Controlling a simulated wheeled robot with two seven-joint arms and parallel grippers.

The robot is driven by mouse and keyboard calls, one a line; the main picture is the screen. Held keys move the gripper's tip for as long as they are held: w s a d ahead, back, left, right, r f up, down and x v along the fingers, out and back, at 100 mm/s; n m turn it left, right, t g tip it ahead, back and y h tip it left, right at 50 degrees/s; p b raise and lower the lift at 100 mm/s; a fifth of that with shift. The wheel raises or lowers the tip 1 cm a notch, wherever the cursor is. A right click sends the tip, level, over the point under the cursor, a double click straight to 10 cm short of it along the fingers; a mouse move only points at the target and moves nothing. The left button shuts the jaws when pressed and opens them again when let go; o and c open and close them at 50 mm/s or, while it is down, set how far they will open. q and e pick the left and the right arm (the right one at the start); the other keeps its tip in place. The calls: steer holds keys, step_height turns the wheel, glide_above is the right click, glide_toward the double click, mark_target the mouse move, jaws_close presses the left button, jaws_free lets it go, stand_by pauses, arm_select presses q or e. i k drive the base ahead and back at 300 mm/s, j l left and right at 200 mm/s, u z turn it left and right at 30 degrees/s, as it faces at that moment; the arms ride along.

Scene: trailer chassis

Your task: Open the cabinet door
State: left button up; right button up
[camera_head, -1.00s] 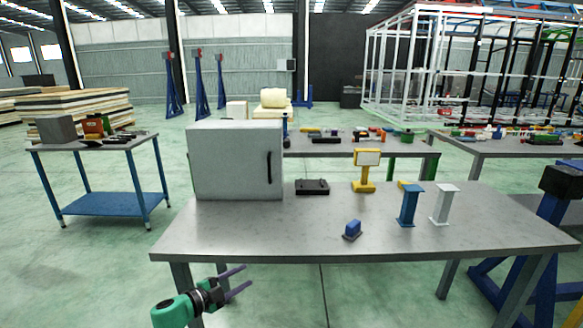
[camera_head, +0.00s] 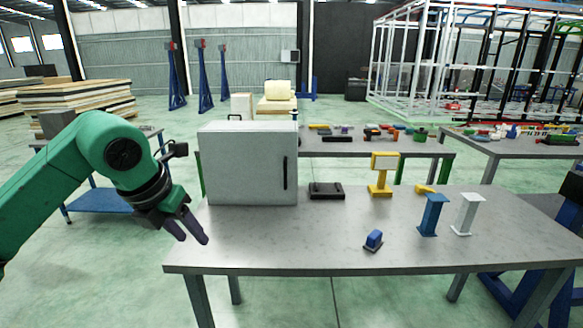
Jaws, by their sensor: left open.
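A light grey cabinet (camera_head: 240,165) stands on the left part of the grey work table (camera_head: 300,240). Its door is closed and faces me, with a dark vertical handle (camera_head: 285,172) near its right edge. My left gripper (camera_head: 187,232), on a green arm from the left, is open and empty. In the picture it is below and left of the cabinet, by the table's left edge, apart from the handle. My right gripper is not in view.
On the table right of the cabinet are a black box (camera_head: 326,191), a yellow stand (camera_head: 381,175), a blue block (camera_head: 373,240), a blue post (camera_head: 432,214) and a white post (camera_head: 467,213). The front middle of the table is clear. Other tables stand behind.

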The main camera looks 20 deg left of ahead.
mark_target(239, 168)
steer(key=i, duration=1.6)
